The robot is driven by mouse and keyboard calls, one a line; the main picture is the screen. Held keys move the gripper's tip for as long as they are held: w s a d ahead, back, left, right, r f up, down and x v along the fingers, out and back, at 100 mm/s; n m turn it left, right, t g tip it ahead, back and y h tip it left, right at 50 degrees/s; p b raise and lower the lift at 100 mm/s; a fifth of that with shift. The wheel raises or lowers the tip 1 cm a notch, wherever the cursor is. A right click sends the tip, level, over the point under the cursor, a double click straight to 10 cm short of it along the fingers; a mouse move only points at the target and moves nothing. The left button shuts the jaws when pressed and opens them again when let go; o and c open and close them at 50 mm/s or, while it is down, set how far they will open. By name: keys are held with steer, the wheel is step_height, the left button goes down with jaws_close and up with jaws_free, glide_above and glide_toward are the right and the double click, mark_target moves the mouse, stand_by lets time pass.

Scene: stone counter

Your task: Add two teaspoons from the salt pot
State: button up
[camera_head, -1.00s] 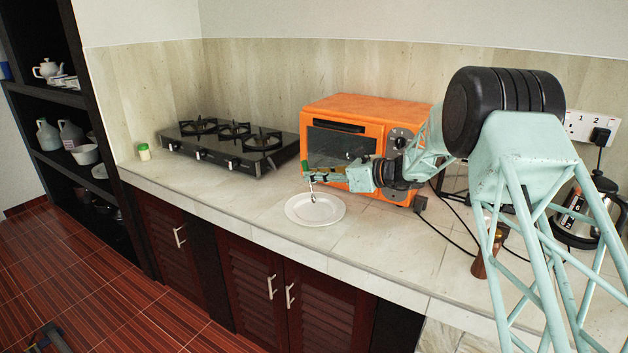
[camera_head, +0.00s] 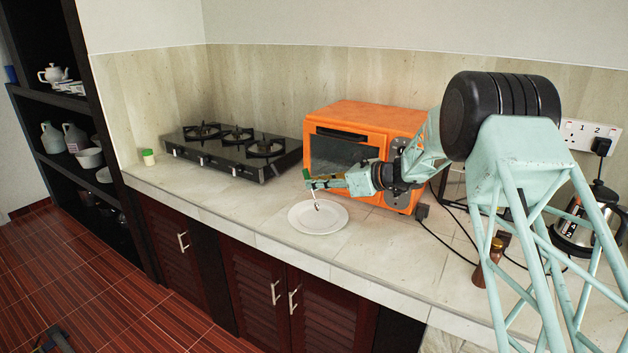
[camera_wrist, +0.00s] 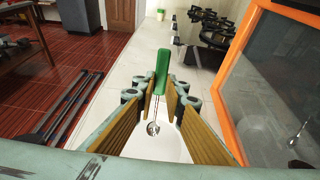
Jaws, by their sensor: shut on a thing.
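My gripper (camera_head: 312,183) is shut on a metal spoon with a green handle. In the wrist view my gripper (camera_wrist: 160,92) has its wooden-faced fingers on either side of the spoon (camera_wrist: 162,72), with the bowl pointing down. The spoon hangs above a white plate (camera_head: 300,222) near the counter's front edge. The plate also shows below the fingers in the wrist view (camera_wrist: 172,152). Whether the bowl holds anything is too small to tell. A small pale jar with a green lid (camera_head: 148,157), likely the salt pot, stands upright at the counter's far left end, apart from my gripper.
An orange oven (camera_head: 368,118) stands close behind my gripper. A black gas stove (camera_head: 232,152) lies left of it. A brown bottle (camera_head: 489,262) and a kettle (camera_head: 580,225) stand right, with cables between. Counter is clear between plate and jar.

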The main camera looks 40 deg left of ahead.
steer(key=shift+s+a+r+t+h+p, duration=0.15)
steer(key=shift+a+h+p, duration=0.55)
steer(key=shift+p, duration=2.2)
steer(key=shift+s+a+r+t+h+p, duration=0.15)
steer(key=shift+a+h+p, duration=0.55)
steer(key=shift+p, duration=2.2)
